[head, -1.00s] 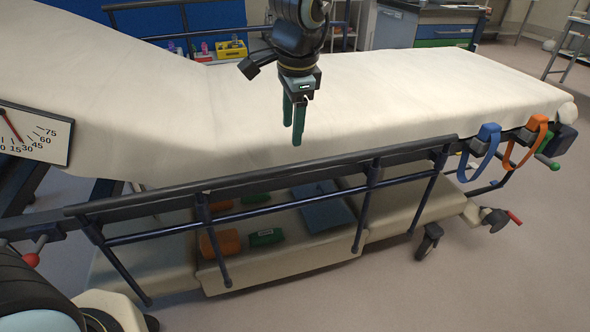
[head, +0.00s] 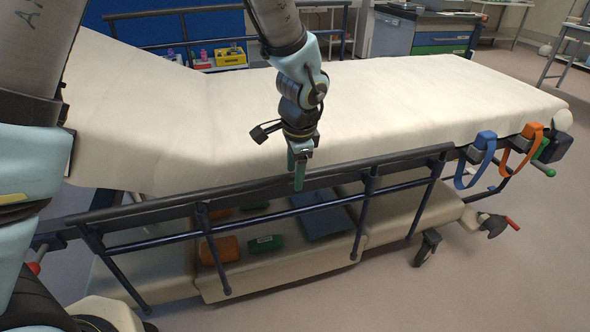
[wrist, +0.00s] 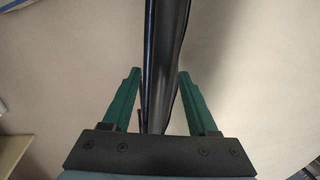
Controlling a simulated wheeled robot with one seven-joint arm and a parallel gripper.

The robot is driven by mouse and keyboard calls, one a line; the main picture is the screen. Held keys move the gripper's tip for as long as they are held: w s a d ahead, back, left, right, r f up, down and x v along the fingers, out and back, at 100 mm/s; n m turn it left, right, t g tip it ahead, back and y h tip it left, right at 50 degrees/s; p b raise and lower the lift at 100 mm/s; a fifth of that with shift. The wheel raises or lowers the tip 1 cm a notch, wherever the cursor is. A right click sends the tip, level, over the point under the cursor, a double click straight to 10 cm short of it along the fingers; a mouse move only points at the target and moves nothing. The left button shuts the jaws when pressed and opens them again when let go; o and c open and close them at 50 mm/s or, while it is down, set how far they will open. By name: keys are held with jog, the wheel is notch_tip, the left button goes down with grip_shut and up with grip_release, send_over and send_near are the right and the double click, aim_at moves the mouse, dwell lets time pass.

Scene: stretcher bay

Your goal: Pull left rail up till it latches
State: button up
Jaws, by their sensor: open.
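The left rail (head: 268,192) is a dark top bar with blue posts and a lower blue bar, hanging low along the near side of the stretcher, its top bar below the mattress top. My gripper (head: 298,186) points down at the top bar near its middle. In the wrist view, the rail's top bar (wrist: 163,70) runs between the two green fingers of my gripper (wrist: 158,88). The fingers are open, with a gap on each side of the bar. The head view shows the fingers nearly edge-on, so their depth against the bar is hard to tell.
The white mattress (head: 400,100) lies behind the rail. Blue (head: 478,160) and orange (head: 520,150) straps hang at the right end. An orange item (head: 219,250) and a green item (head: 263,244) sit on the lower shelf. The floor (head: 400,300) in front is clear.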

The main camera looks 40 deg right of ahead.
grip_shut()
dwell(0.4)
dwell(1.0)
